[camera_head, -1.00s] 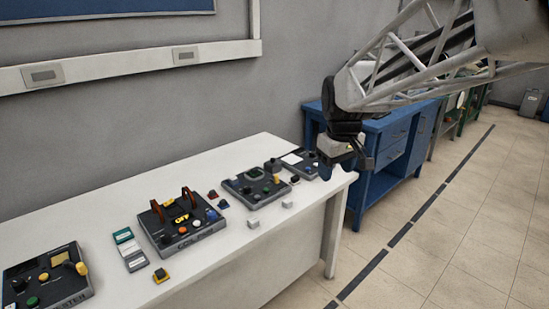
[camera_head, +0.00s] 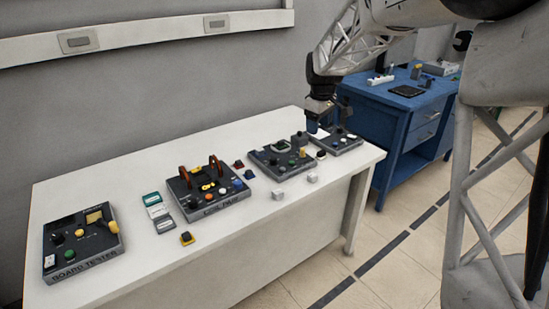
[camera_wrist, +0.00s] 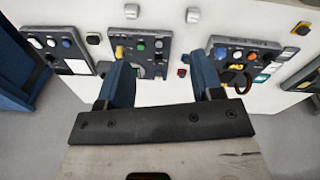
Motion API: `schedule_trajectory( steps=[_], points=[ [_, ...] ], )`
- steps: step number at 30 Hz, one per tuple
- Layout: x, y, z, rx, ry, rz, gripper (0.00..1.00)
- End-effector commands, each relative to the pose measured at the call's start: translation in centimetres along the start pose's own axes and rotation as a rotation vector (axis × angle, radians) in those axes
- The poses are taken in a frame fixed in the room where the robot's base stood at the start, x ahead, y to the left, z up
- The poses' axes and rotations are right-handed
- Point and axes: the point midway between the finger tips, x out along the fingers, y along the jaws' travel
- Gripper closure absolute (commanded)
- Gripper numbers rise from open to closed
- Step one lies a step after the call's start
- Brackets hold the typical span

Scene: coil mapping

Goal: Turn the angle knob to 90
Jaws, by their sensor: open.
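My gripper (camera_head: 312,124) hangs above the right end of the white table, by the dark control panels. In the wrist view its two blue fingers (camera_wrist: 163,78) are wide apart with nothing between them. A dark panel (camera_head: 288,175) with several knobs and buttons lies just left of the gripper; it also shows between and beyond the fingers in the wrist view (camera_wrist: 131,66). A smaller panel (camera_head: 352,147) with a pale patch lies at the table's right end, partly behind the gripper. I cannot tell which control is the angle knob; labels are too small to read.
A panel with two orange-brown handles (camera_head: 214,167) stands mid-table, and the board tester (camera_head: 88,262) at the left. Small blocks, including a yellow-black one (camera_head: 187,238), lie between. A blue cabinet (camera_head: 390,150) stands beyond the table. The table's front strip is mostly bare.

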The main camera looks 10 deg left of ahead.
Motion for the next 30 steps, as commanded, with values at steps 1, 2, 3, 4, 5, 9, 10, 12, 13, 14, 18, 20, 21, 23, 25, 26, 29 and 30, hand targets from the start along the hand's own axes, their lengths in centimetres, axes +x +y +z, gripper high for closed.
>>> schedule_trajectory(
  steps=[1, 2, 3, 4, 5, 9, 10, 12, 13, 14, 18, 20, 21, 23, 25, 26, 29, 30],
  points=[
    [0.8, 0.5, -1.2, -0.022, -0.003, -0.004, 0.40],
    [1.2, 0.7, -1.8, -0.035, -0.004, -0.006, 0.40],
    [1.8, 1.0, -2.6, -0.054, -0.006, -0.009, 0.40],
    [2.2, 1.3, -3.2, -0.067, -0.007, -0.010, 0.40],
    [2.6, 1.6, -3.9, -0.081, -0.008, -0.011, 0.40],
    [4.7, 2.5, -6.8, -0.146, -0.013, -0.020, 0.40],
    [5.2, 2.8, -7.4, -0.159, -0.014, -0.022, 0.40],
    [6.3, 3.2, -8.8, -0.191, -0.017, -0.026, 0.40],
    [6.9, 3.4, -9.4, -0.205, -0.018, -0.028, 0.40],
    [7.3, 3.5, -10.0, -0.219, -0.019, -0.029, 0.40],
    [9.8, 4.2, -12.9, -0.283, -0.023, -0.038, 0.40],
    [10.9, 4.5, -14.1, -0.311, -0.025, -0.042, 0.40],
    [11.6, 4.7, -14.8, -0.329, -0.026, -0.044, 0.40],
    [12.8, 4.9, -16.0, -0.356, -0.028, -0.048, 0.40],
    [14.1, 5.1, -17.4, -0.388, -0.030, -0.053, 0.40],
    [14.7, 5.2, -17.9, -0.402, -0.030, -0.054, 0.40],
    [16.6, 5.3, -19.8, -0.447, -0.033, -0.060, 0.40],
    [17.4, 5.4, -20.5, -0.464, -0.033, -0.062, 0.40]
  ],
)
